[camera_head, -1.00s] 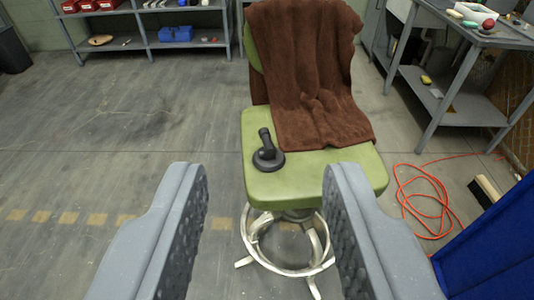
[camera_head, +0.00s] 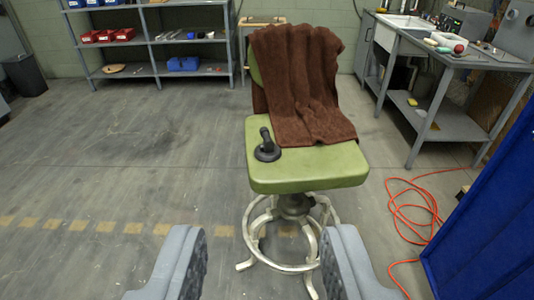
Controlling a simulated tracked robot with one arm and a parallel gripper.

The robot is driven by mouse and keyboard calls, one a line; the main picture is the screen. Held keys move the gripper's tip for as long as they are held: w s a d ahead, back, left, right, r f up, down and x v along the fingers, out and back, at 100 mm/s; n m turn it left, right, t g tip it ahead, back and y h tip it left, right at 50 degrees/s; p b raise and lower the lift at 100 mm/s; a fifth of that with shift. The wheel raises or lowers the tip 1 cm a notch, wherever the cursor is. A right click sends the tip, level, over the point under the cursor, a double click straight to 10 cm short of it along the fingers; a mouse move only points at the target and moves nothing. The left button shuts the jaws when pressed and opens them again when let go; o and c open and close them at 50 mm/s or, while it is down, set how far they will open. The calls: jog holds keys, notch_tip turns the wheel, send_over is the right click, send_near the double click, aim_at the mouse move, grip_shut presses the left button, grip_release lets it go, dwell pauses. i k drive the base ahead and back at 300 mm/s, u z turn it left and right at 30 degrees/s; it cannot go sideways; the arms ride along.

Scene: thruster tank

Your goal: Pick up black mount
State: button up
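The black mount (camera_head: 267,148) has a round base and an upright, slightly tilted stem. It rests on the left part of the green chair seat (camera_head: 310,175), beside a brown towel (camera_head: 303,85) draped over the backrest and the rear of the seat. My gripper (camera_head: 262,262) shows at the bottom of the view with its two grey fingers wide apart. Nothing is between the fingers except the view of the floor and the chair's metal base. The mount is beyond the fingers and above them in the picture, not touched.
An orange cable (camera_head: 415,205) lies coiled on the floor right of the chair. A blue panel (camera_head: 490,215) stands at the right edge. A workbench (camera_head: 455,60) is at the right, and a shelf rack (camera_head: 150,45) with bins is at the back left. The left floor is clear.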

aim_at(268, 152)
jog(key=u, duration=0.1)
jog(key=i, duration=1.3)
jog(key=z, duration=0.65)
